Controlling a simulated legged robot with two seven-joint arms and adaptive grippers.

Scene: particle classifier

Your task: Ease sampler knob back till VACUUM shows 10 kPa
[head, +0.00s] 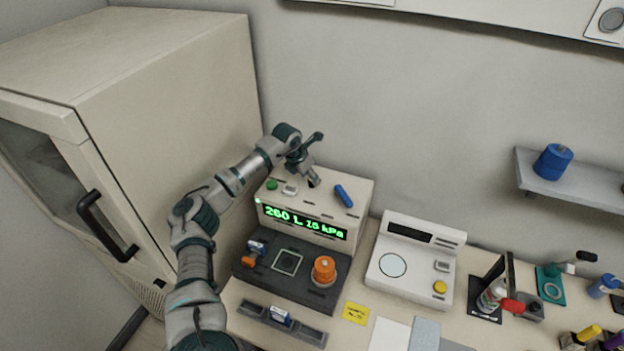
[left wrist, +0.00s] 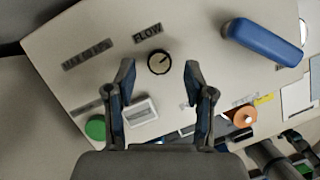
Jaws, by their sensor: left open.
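The sampler (head: 345,222) is a beige box on the table. Its green display (head: 304,222) seems to read 260 L 16 kPa; the last kPa digit is hard to tell. In the left wrist view a black round knob (left wrist: 159,62) with a white pointer line sits on the top face beside a FLOW label (left wrist: 147,32). My left gripper (head: 313,181) is over that top face. In the left wrist view its fingers (left wrist: 160,72) are open and empty, with the knob between and slightly beyond the tips. A grey-and-dark jointed part at lower right there may be my right gripper.
A dark base with an orange knob (head: 324,269) stands in front. A white instrument (head: 417,262) is to the right, a large cabinet (head: 160,90) to the left.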

